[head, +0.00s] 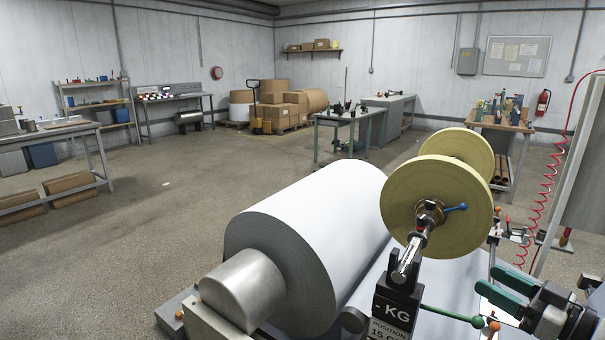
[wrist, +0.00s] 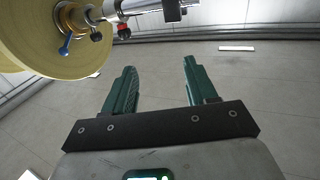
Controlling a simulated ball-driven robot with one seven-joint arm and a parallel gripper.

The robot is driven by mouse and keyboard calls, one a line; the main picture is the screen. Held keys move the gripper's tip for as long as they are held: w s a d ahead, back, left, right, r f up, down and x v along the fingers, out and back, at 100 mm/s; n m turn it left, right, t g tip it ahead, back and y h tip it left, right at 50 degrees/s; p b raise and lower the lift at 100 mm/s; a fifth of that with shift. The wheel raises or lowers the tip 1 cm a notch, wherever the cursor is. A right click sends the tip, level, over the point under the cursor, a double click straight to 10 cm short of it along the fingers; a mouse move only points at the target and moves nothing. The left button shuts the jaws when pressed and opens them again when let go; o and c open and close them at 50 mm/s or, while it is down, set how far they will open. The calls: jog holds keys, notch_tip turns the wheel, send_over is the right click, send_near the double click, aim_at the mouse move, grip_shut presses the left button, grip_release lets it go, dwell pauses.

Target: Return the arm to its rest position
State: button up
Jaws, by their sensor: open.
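My gripper (head: 489,280) is at the lower right of the head view, its two green fingers pointing left and spread apart. In the wrist view my gripper (wrist: 160,68) shows both fingers apart with nothing between them. The fingers are beside the coating machine, to the right of a yellow roll (head: 436,200) on a metal shaft (head: 408,262). The yellow roll also shows at the upper left of the wrist view (wrist: 40,35), apart from the fingers. Most of my arm is out of view.
A large white paper roll (head: 305,250) lies left of the shaft. A green-handled lever (head: 452,315) sticks out close to my gripper. A grey panel (head: 575,190) and a red coiled hose (head: 546,190) stand at the right. The floor at left is open.

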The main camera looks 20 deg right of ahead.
jog(key=s+a+f+m+g+p, duration=0.1)
jog(key=s+a+f+g, duration=0.25)
jog(key=a+f, duration=0.45)
jog(key=s+a+f+m+g+p, duration=0.1)
jog(key=s+a+f+g, duration=0.1)
jog(key=a+f+g, duration=0.6)
jog(key=s+a+f+g+h+p, duration=0.1)
jog(key=s+f, duration=0.3)
jog(key=s, duration=0.5)
jog(key=s+a+f+m+g+h+p, duration=0.1)
jog(key=s+a+f+g+h, duration=0.2)
jog(key=s, duration=0.6)
notch_tip(320, 180, down, 2)
jog(key=shift+s+a+f+m+h, duration=0.1)
jog(key=shift+s+a+m+h, duration=0.25)
jog(key=shift+h, duration=0.25)
jog(key=shift+s+g, duration=0.2)
jog(key=shift+g, duration=0.15)
jog(key=shift+c, duration=0.4)
